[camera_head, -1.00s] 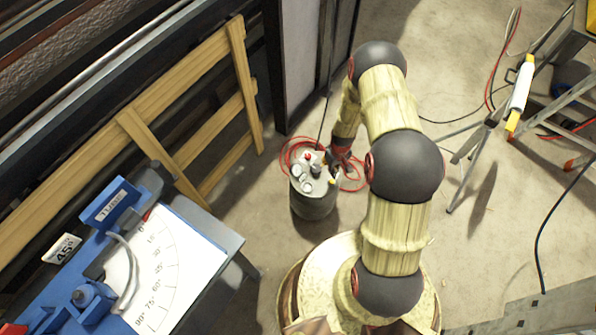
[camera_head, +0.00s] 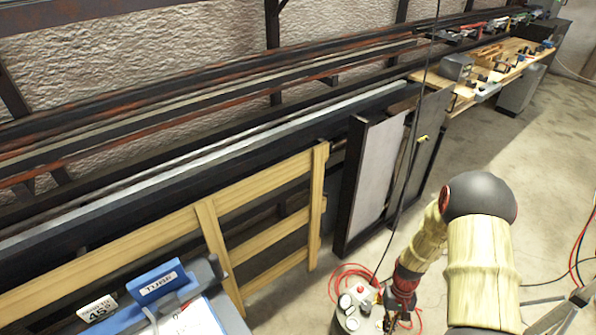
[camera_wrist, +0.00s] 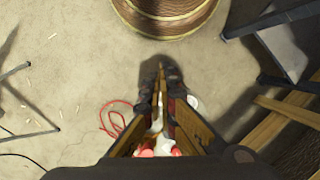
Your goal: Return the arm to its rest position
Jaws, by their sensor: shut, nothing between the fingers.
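My arm, covered in pale ribbed sleeves with dark round joints, reaches down at the lower right of the head view. My gripper (camera_head: 402,300) hangs at its end, beside a grey metal tank with gauges (camera_head: 355,312); I cannot tell if they touch. In the wrist view my gripper (camera_wrist: 161,72) has its two dark fingers together, pointing at the floor, with nothing between them. White and red parts show behind the fingers, mostly hidden by them.
A red hose (camera_head: 345,275) lies coiled by the tank. A wooden frame (camera_head: 262,240) and dark upright panels (camera_head: 375,180) stand to the left.

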